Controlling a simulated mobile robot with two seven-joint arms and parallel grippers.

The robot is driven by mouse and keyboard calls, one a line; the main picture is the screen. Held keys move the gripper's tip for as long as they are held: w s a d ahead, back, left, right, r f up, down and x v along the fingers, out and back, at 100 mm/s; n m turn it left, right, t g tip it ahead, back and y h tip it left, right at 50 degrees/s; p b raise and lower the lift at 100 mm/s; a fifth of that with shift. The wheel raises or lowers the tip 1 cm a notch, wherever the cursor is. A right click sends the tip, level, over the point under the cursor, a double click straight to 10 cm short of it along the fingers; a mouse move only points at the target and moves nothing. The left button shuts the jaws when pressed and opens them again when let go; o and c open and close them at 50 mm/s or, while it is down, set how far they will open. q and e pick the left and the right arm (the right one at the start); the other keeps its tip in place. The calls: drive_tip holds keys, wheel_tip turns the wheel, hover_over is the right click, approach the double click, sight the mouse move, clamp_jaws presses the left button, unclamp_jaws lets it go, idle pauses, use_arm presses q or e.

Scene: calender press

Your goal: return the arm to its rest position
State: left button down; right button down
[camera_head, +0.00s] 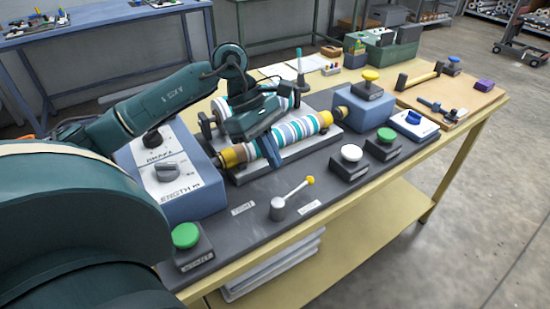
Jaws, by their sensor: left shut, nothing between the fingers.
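My left arm (165,105) reaches in from the left, over the blue control box and the press. Its gripper (268,148) hangs over the striped roller (305,128), with its fingers pointing down toward the roller's left part. The fingers are shut with nothing between them. I cannot tell whether the fingertips touch the roller. The arm and gripper hide part of the rear roller and the press's left side. My right gripper is not in view.
The blue control box (185,200) with a knob stands left of the press. A lever (292,198) with a yellow knob and green (383,142) and white (351,160) buttons line the front. A wooden board (470,88) with tools lies at the right. Open floor (475,215) lies right of the bench.

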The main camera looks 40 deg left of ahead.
use_arm(q)
drive_tip(key=v, duration=1)
drive_tip(key=shift+w, duration=0.5)
